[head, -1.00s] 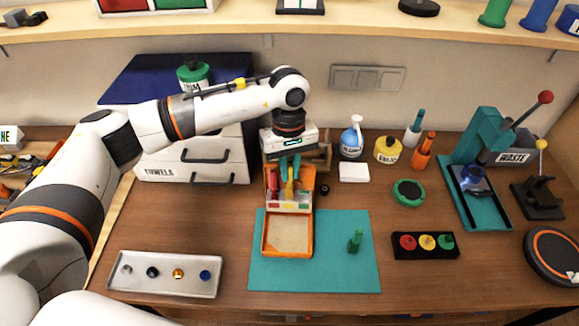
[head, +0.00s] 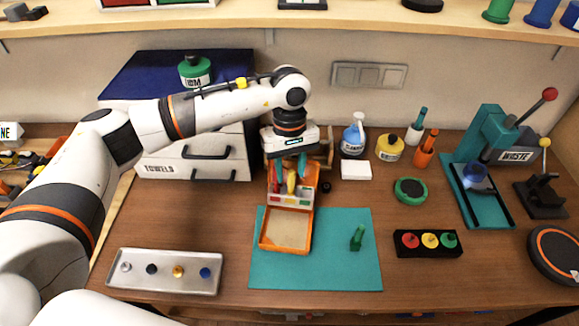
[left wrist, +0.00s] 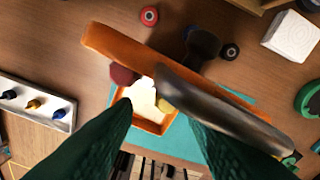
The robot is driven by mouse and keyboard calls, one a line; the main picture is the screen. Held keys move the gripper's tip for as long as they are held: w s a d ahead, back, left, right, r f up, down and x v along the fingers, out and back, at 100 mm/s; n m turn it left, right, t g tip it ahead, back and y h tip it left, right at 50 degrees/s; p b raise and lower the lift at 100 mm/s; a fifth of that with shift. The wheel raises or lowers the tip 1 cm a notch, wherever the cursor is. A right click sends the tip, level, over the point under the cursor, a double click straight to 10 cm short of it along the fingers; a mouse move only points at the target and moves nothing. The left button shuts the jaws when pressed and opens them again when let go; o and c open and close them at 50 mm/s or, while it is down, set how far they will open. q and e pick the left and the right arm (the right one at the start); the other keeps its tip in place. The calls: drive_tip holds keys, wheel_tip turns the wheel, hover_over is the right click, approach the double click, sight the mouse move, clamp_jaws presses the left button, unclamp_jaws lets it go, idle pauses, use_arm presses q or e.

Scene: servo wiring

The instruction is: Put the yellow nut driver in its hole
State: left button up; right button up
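The yellow nut driver (head: 291,181) shows as a yellow handle at the orange tool holder (head: 283,246), beside a red handle (head: 276,178). The holder's pale front strip has red, yellow and green marks. My left gripper (head: 290,165) is above the holder, its teal fingers spread around the yellow handle. In the left wrist view the fingers (left wrist: 158,112) are apart, with a bit of yellow between the tips. A dark grey bar (left wrist: 215,100) partly covers that spot, so contact and the driver's lower end cannot be told. My right gripper is not in view.
A green piece (head: 357,238) stands on the teal mat (head: 335,270). A metal tray (head: 165,282) with several knobs lies at left. A black block (head: 428,252) with red, yellow and green buttons is at right. The mat's right side is mostly clear.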

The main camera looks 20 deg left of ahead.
use_arm(q)
wheel_tip(320, 180, up, 12)
drive_tip(key=w+b, duration=0.1)
drive_tip(key=b, duration=0.2)
drive_tip(key=shift+w+a+b, duration=0.2)
drive_tip(key=shift+a+b, duration=0.15)
drive_tip(key=shift+f, duration=0.1)
